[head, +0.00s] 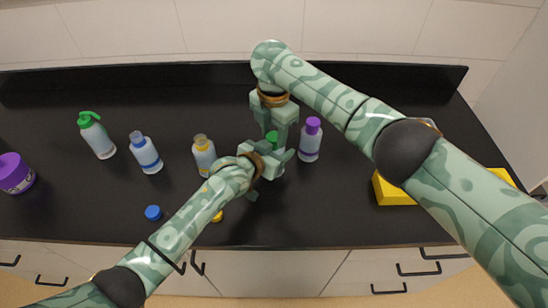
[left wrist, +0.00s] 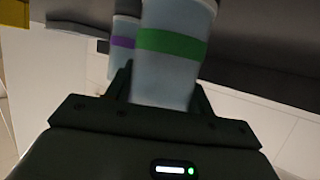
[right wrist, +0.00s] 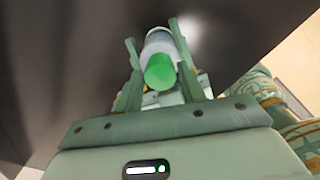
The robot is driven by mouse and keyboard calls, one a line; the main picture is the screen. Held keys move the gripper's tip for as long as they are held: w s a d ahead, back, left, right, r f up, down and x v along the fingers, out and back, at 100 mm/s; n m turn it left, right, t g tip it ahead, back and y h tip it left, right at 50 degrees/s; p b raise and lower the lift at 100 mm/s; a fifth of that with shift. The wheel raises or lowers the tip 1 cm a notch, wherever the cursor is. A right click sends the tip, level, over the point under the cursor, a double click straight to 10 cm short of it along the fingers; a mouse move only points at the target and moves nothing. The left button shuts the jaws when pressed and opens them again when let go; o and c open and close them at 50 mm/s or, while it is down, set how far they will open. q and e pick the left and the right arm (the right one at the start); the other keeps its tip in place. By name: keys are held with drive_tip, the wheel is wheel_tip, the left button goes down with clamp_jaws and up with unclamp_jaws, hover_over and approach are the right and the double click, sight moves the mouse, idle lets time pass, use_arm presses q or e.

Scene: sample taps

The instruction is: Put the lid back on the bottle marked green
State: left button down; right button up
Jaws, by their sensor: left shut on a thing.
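The bottle marked green shows in the left wrist view (left wrist: 172,62) as a pale bottle with a green band. My left gripper (head: 270,170) is shut on its body and mostly hides it in the head view. The green lid (right wrist: 160,72) sits at the bottle's top in the right wrist view, and it also shows in the head view (head: 272,137). I cannot tell whether it is fully seated. My right gripper (head: 277,132) points down from above, its fingers open on either side of the lid with small gaps.
A purple-capped bottle (head: 310,140) stands close right of the grippers. A yellow-banded bottle (head: 203,157), a blue-banded bottle (head: 146,155) and a green-topped pump bottle (head: 97,137) stand left. A blue lid (head: 153,212) and yellow piece (head: 217,215) lie in front.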

drive_tip(key=c, duration=0.6)
drive_tip(key=m, duration=0.3)
drive_tip(key=o, duration=1.1)
drive_tip(key=shift+c, duration=0.2)
drive_tip(key=shift+r, duration=0.1)
drive_tip(key=shift+r, duration=2.2)
